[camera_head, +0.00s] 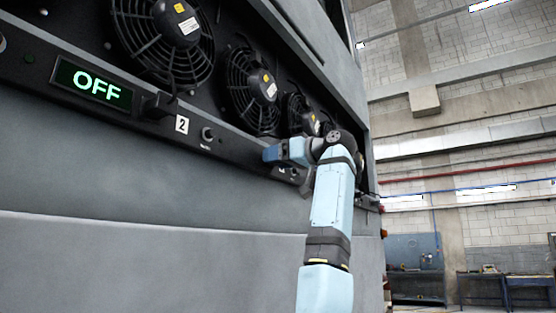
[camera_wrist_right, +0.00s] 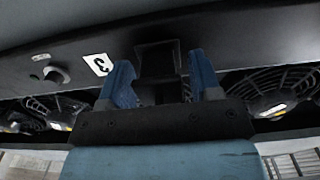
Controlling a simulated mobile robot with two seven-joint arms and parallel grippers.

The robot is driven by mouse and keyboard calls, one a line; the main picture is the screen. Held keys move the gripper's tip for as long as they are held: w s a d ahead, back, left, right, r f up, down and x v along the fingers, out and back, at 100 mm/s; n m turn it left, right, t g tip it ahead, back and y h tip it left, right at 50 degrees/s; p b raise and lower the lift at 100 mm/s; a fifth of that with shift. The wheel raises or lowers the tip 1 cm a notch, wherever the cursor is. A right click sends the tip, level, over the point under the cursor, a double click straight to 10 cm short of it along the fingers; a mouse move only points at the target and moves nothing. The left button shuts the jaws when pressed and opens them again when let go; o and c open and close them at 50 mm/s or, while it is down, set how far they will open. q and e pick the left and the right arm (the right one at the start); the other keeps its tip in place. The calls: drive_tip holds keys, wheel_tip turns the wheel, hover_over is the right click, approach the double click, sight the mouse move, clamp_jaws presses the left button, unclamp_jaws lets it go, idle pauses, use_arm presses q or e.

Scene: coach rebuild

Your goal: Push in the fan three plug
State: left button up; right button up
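In the right wrist view, a black block-shaped plug (camera_wrist_right: 158,62) sits at the panel beside the white number 3 label (camera_wrist_right: 100,64). The blue fingers of my right gripper (camera_wrist_right: 161,75) stand on either side of it, with narrow gaps visible, so the gripper looks open around it. In the head view, my right gripper (camera_head: 270,154) is at the panel strip below the row of fans, seen from the side, and it hides the plug there. My left gripper is in neither view.
A green OFF display (camera_head: 93,84), a black plug (camera_head: 158,105) by the number 2 label (camera_head: 182,124) and a round knob (camera_head: 208,134) are on the strip. Fans (camera_head: 252,90) sit recessed above. A workbench (camera_head: 510,291) stands far right.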

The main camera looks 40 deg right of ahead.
drive_tip(key=shift+s, duration=0.1)
drive_tip(key=shift+s+d+f, duration=0.1)
drive_tip(key=shift+s+d, duration=0.05)
drive_tip(key=shift+s, duration=0.1)
drive_tip(key=b+v, duration=0.5)
drive_tip(key=v, duration=0.8)
